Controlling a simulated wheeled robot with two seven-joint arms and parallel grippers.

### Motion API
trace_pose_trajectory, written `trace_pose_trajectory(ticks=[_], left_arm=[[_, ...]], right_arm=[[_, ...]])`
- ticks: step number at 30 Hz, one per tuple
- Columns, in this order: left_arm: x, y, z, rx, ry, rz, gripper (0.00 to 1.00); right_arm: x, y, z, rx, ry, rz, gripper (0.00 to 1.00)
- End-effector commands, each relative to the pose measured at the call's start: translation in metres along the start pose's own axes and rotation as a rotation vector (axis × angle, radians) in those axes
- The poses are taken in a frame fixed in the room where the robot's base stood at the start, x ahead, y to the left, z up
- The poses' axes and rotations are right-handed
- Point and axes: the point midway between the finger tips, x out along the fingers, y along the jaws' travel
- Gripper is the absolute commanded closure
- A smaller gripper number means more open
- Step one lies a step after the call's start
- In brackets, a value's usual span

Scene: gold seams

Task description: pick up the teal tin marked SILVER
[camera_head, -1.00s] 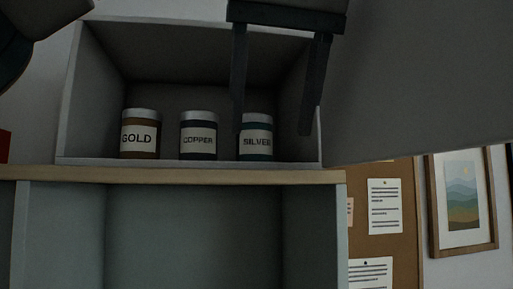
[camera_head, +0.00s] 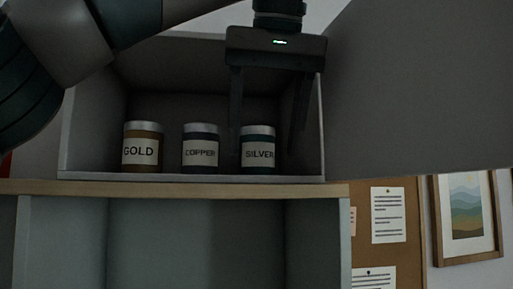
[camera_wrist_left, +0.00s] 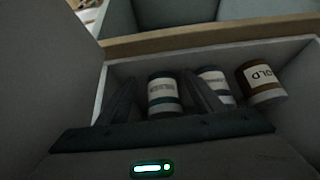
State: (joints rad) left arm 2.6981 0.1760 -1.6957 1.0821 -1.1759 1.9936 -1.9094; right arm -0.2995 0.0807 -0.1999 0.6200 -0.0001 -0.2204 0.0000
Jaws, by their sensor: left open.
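The teal tin marked SILVER (camera_head: 258,150) stands upright at the right of the row in the open cabinet. It has a pale lid and a white label. It also shows in the left wrist view (camera_wrist_left: 164,101). My left gripper (camera_head: 266,153) is open and points down, with one finger to each side of this tin in both views. In the left wrist view the gripper (camera_wrist_left: 160,82) shows the tin between its fingers. Whether the fingers touch it or are still in front of it, I cannot tell. My right gripper is not in view.
The COPPER tin (camera_head: 201,153) stands close left of the SILVER tin, and the GOLD tin (camera_head: 142,152) is farther left. The cabinet (camera_head: 66,135) has side walls and a roof. A large grey panel (camera_head: 420,90) stands at right. A wooden ledge (camera_head: 170,188) runs below.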

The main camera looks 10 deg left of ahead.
Motion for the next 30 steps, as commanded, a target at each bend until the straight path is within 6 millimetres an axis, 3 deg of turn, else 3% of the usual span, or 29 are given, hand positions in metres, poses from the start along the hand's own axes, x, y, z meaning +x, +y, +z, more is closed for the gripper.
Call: trace_pose_trajectory(ticks=[6,23,28,30], left_arm=[[0.011,0.000,-0.021,-0.001,0.001,0.000,0.39],[0.018,0.000,-0.032,-0.001,0.000,-0.001,0.39],[0.029,-0.001,-0.051,-0.002,-0.001,-0.002,0.39],[0.041,-0.001,-0.048,0.001,0.002,-0.002,0.39]], right_arm=[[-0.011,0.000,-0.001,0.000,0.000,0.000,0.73],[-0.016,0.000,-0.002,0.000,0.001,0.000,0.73],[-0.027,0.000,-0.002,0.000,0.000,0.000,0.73],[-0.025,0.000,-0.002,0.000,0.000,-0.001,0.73]])
